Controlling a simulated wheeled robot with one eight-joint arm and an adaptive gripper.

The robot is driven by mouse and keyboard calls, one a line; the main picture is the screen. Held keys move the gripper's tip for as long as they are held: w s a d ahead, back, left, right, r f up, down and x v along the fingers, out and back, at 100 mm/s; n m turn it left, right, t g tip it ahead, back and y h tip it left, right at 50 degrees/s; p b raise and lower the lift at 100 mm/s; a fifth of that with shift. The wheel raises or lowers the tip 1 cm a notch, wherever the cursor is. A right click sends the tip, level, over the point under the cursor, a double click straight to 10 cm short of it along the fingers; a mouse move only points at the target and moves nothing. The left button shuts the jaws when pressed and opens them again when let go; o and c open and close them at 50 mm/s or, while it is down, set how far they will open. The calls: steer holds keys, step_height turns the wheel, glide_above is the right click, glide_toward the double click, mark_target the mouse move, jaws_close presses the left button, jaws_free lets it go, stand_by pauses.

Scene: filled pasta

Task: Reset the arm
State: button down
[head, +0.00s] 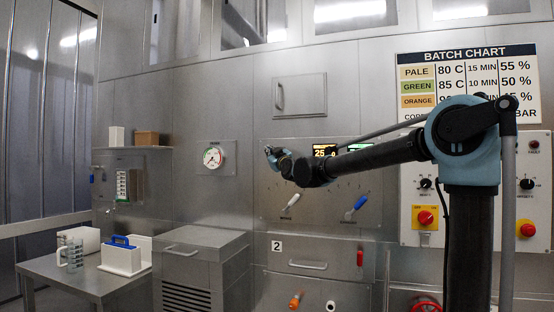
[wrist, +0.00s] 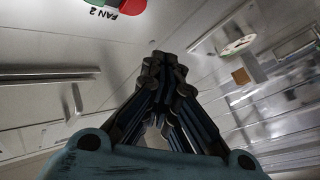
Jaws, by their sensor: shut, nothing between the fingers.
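My gripper (head: 272,152) is at the left end of my arm in the head view, in front of the steel panel (head: 325,230) and left of its lit display (head: 325,151). My arm stretches left from the blue shoulder joint, almost level and slightly lowered. In the wrist view my gripper (wrist: 162,62) shows its dark fingers drawn together at the tips, with nothing between them. The fingertips look clear of the wall.
A table (head: 85,277) with containers stands left. In the wrist view, a "FAN 2" label (wrist: 117,11) is above.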

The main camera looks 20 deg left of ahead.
stand_by(0.4)
steer(key=s+d+f+m+g+h, duration=0.2)
steer(key=s+d+f+h, duration=0.1)
steer(key=d+f, duration=0.65)
steer(key=s+d+f+m+g+h, duration=0.2)
steer(key=s+d+f+h, duration=0.1)
steer(key=d+f, duration=0.65)
steer(key=s+d+f+m+g+h, duration=0.15)
steer(key=s+d+f, duration=0.25)
steer(key=d+f, duration=0.6)
steer(key=s+d+f+m+g+h, duration=0.3)
steer(key=s+d+f, duration=0.8)
steer(key=s, duration=0.4)
steer(key=s+d+f+m+g+h, duration=0.3)
steer(key=s+d+f+g, duration=0.3)
steer(key=s+d+f, duration=0.5)
steer(key=s+f+m, duration=0.1)
steer(key=s+f, duration=0.2)
steer(key=shift+s+d, duration=0.35)
steer(key=shift+m, duration=0.25)
steer(key=shift+w+f, duration=0.2)
steer(key=shift+w, duration=0.3)
